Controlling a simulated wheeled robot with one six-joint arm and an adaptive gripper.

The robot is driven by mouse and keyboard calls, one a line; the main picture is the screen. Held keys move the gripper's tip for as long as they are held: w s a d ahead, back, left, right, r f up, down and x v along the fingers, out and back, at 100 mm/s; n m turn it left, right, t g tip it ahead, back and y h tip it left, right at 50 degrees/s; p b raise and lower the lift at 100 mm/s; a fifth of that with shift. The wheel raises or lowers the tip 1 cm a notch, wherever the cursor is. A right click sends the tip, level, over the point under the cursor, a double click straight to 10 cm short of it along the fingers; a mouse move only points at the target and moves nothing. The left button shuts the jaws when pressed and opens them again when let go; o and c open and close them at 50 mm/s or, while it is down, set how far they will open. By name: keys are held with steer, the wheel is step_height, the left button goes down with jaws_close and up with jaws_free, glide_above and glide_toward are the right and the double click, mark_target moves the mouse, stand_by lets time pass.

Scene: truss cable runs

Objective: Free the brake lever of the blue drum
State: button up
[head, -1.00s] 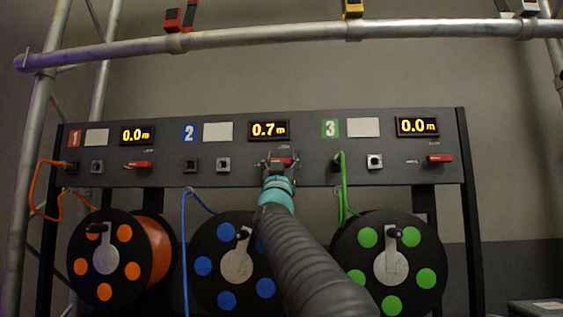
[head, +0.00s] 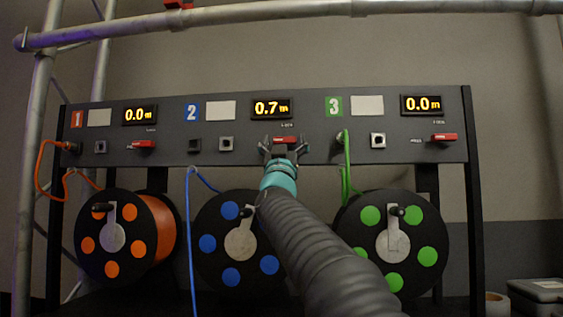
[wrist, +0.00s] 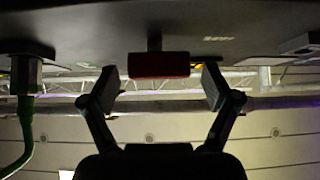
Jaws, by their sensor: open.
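The blue drum (head: 238,240) hangs below panel section 2, partly hidden behind my arm. A blue cable (head: 190,240) runs down beside its left side. Its display (head: 271,108) reads 0.7 m. The red brake lever of section 2 is mostly hidden behind my gripper (head: 281,146) in the head view. In the wrist view the red lever (wrist: 159,65) lies crosswise on a dark stem, between the two spread fingertips of my gripper (wrist: 160,88). The gripper is open, with a gap visible on each side of the lever. I cannot tell how deep the lever sits between the fingers.
The orange drum (head: 125,238) with its red lever (head: 142,145) is left, the green drum (head: 397,243) with its lever (head: 444,138) right. A green cable (head: 346,165) hangs right of my gripper. A truss tube (head: 250,18) crosses above the panel (head: 300,150).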

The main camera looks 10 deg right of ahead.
steer(key=v, duration=1)
steer(key=shift+s+f, duration=0.1)
steer(key=shift+f, duration=0.05)
steer(key=shift+a, duration=0.1)
